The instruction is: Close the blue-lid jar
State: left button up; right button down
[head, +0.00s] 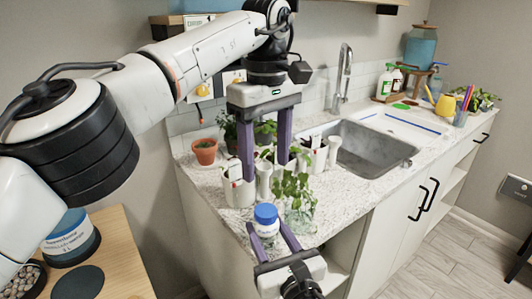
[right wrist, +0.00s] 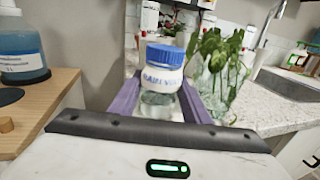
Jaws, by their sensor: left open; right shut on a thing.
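The blue-lid jar (head: 266,228) is a small clear jar with a white label, upright near the front left corner of the counter. Its blue lid (head: 266,212) sits on top; I cannot tell how tightly. My right gripper (head: 269,236) is shut on the jar, one purple finger on each side. The right wrist view shows the jar (right wrist: 162,76) between the fingers, with the lid (right wrist: 165,54) uppermost. My left gripper (head: 265,170) points down with its fingers spread and empty, above and behind the jar in the head view.
A leafy plant in a glass (head: 300,208) stands just right of the jar. White pots (head: 238,190) with greenery crowd behind it, near the left fingers. A terracotta pot (head: 205,152) is at the back left. The sink (head: 365,150) lies to the right.

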pick_arm(q)
jog(key=shift+r, duration=0.45)
pick_arm(e)
jog(key=c, duration=0.9)
grip_release()
jog(key=shift+s, duration=0.1)
pick_arm(q)
jog(key=shift+f, duration=0.2)
pick_arm(e)
jog(key=v, duration=1)
